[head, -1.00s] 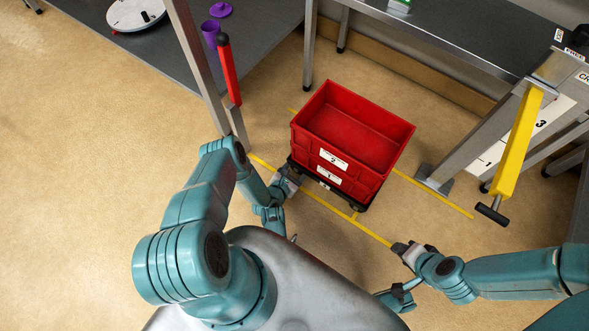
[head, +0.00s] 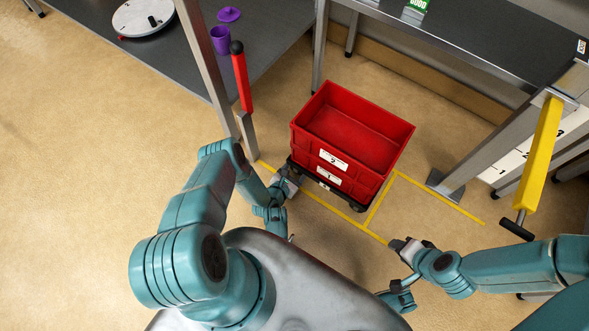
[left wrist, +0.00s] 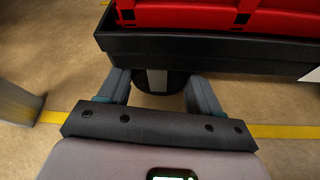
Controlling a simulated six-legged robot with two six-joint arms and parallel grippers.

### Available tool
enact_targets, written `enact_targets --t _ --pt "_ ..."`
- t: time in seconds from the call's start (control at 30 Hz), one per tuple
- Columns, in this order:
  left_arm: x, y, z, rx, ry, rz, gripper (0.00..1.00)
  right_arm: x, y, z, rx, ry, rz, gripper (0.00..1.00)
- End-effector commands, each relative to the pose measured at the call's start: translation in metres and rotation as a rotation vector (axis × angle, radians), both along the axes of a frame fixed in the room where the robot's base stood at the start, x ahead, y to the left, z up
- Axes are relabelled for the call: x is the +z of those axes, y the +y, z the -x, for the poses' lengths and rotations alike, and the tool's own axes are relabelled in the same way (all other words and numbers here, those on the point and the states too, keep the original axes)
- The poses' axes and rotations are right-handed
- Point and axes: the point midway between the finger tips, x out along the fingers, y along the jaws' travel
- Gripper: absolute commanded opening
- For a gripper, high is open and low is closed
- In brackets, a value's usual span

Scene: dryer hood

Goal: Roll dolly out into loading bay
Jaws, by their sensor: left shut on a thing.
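The dolly (head: 355,208) is a low black base on casters. It carries two stacked red crates, labelled 2 on the upper crate (head: 385,140) and 1 on the lower. The top crate is empty. My left gripper (head: 290,182) is at the dolly's near left corner. In the left wrist view its fingers (left wrist: 158,88) close around a dark part with a light stripe below the dolly's black edge (left wrist: 200,52). My right gripper (head: 397,244) is near the yellow floor line, apart from the dolly; its jaws are too small to read.
Yellow floor lines (head: 330,208) run under and beside the dolly. A metal post with a red lever (head: 242,82) stands left; a post with a yellow lever (head: 543,150) stands right. Grey tables (head: 455,40) line the back. Open floor lies to the left (head: 70,200).

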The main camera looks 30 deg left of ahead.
Motion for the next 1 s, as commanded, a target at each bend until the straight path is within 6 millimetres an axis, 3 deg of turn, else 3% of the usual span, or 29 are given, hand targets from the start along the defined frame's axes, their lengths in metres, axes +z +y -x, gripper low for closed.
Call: enact_targets --t 0.2,0.23,0.3,1.0 --pt "0.0006 0.0000 -0.0009 0.001 -0.002 -0.002 0.00 0.0000 -0.0001 0.0000 0.000 0.000 0.000 0.43" --pt "0.0006 -0.0001 -0.0009 0.001 -0.002 -0.002 0.74 0.0000 -0.0001 0.0000 0.000 0.000 0.000 0.43" --pt "0.0006 0.0002 -0.0008 0.000 -0.002 -0.001 0.94 0.0000 0.0000 0.0000 0.000 0.000 0.000 0.43" --pt "0.0053 0.0024 -0.0014 -0.003 -0.001 -0.001 0.94 0.0015 0.0002 0.0008 0.000 0.003 -0.001 0.43"
